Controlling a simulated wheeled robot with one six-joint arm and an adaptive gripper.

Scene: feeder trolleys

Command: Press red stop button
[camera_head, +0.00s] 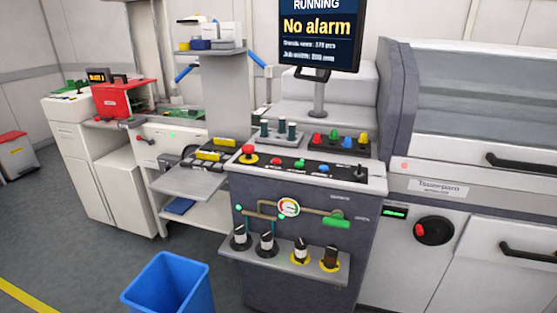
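A grey console (300,235) stands in the middle, with a dark button panel (310,169) on its sloped top. A red mushroom-shaped button (248,149) on a yellow base sits at the panel's left end. A smaller red button (276,161) sits just right of it, followed by a green button (299,163) and a blue button (322,168). The labels under the buttons are too small to read. Nothing covers the red buttons. My gripper is not in view.
A monitor (320,28) above the console reads "RUNNING" and "No alarm". Several knobs stand on a shelf (285,262) jutting from the console's front. A blue bin (168,288) stands on the floor at front left. A large machine (470,130) stands right of the console.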

